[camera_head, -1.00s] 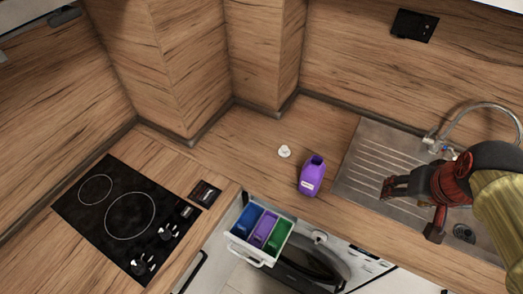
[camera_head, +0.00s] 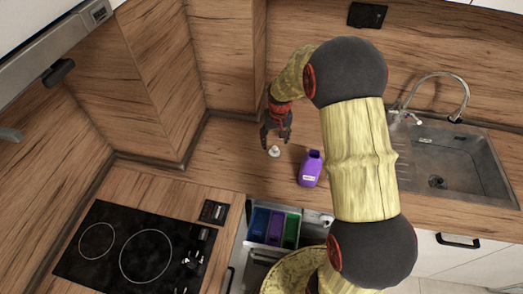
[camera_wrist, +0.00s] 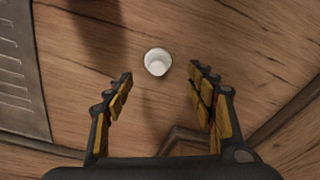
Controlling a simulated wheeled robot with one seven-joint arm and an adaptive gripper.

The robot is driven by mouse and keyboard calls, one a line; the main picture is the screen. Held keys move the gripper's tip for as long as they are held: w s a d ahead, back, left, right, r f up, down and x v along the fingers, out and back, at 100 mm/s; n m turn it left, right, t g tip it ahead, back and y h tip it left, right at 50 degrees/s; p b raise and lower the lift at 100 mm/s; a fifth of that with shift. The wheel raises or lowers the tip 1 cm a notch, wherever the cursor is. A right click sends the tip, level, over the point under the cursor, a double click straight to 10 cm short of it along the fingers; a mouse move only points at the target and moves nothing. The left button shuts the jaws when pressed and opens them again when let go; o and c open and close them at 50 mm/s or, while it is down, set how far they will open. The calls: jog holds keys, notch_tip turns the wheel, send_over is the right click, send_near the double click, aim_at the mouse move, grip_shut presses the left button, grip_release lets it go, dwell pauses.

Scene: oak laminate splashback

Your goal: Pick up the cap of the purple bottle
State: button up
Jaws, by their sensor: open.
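The white cap (camera_head: 274,151) lies on the wooden counter, left of the purple bottle (camera_head: 311,168). The bottle stands upright and its top is uncapped. My gripper (camera_head: 276,134) is just behind the cap in the head view, pointing down at the counter. In the wrist view the cap (camera_wrist: 158,62) lies between the lines of the two fingers and a little beyond their tips. My gripper (camera_wrist: 160,78) is open and empty there, with the fingers apart on either side. I cannot tell its exact height above the counter.
An open drawer (camera_head: 249,243) with coloured bins is below the counter edge. A black cooktop (camera_head: 118,252) is at left, a sink (camera_head: 450,165) at right. Wooden wall panels (camera_head: 225,60) stand close behind my gripper. My arm crosses in front of the counter.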

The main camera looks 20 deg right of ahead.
aim_at(275, 148)
jog(key=f, duration=0.4)
jog(key=w+f, duration=0.1)
jog(key=f, duration=0.2)
jog(key=shift+w+d+b, duration=0.1)
jog(key=shift+d+b, duration=0.25)
jog(key=shift+c, duration=0.4)
jog(key=c, duration=0.8)
